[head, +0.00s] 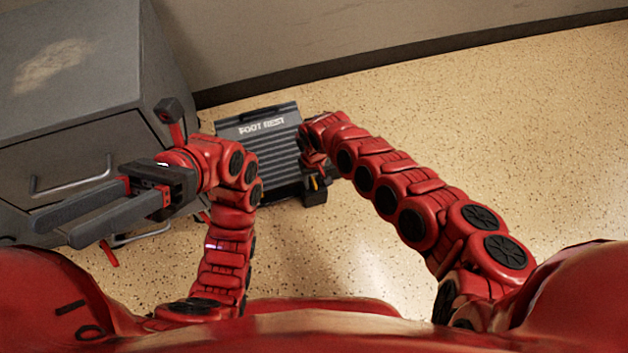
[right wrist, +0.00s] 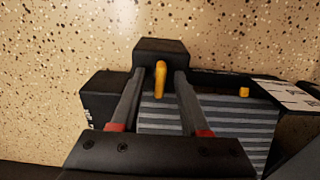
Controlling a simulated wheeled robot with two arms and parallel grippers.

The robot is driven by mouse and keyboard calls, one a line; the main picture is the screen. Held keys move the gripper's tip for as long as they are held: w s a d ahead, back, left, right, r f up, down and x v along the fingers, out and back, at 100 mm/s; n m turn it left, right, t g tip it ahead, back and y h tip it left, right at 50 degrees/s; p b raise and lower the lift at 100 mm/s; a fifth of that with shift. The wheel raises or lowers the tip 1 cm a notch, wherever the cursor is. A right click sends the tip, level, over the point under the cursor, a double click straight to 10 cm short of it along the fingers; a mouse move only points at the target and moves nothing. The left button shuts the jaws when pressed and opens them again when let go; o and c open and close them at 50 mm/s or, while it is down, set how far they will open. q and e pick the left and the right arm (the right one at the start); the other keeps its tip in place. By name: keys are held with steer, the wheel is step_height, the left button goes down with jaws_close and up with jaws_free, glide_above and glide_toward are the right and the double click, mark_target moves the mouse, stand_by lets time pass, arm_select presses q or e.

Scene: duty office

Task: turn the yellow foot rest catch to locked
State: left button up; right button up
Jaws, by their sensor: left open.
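The grey ribbed foot rest (head: 258,150) stands on the floor beside the cabinet, with its lettering at the top. It also shows in the right wrist view (right wrist: 225,135). The yellow catch (right wrist: 160,80) is a short lever on a black block (right wrist: 162,47) at the foot rest's edge, roughly upright in the right wrist view. My right gripper (right wrist: 160,73) is open, with one finger on each side of the catch and gaps visible. In the head view my right arm partly hides this spot. My left gripper (head: 58,230) is open and empty in front of the cabinet.
A grey cabinet (head: 75,70) with drawer handles stands at the left, close to my left gripper. A wall with a dark skirting (head: 350,65) runs behind the foot rest. Another small yellow part (right wrist: 244,92) sits on the foot rest. Speckled floor (head: 500,130) at the right is clear.

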jaws_close()
